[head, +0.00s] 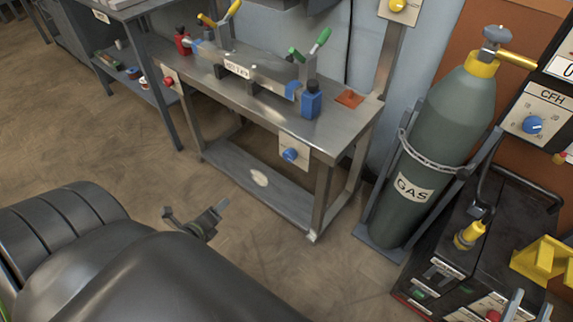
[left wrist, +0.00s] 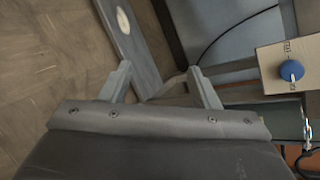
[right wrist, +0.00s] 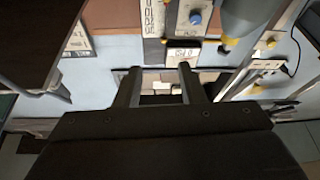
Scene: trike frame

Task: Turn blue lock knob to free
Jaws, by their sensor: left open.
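The blue lock knob (head: 291,154) sits on a pale plate on the front edge of the steel workbench, right of its middle. It also shows in the left wrist view (left wrist: 291,70), at the right, outside the jaws. My left gripper (head: 197,211) is open and empty, low in front of the bench and well apart from the knob. Its two fingers (left wrist: 160,70) stand spread in the left wrist view. My right gripper (right wrist: 159,68) is open with nothing between its fingers. Its tips (head: 530,306) seem to show at the lower right in the head view.
The bench (head: 225,95) carries clamps and a blue bottle (head: 311,101). A red knob (head: 169,81) is on its left end. A lower shelf (head: 258,180) runs beneath. A gas cylinder (head: 440,130) and black cabinet (head: 470,240) stand right. The floor before the bench is clear.

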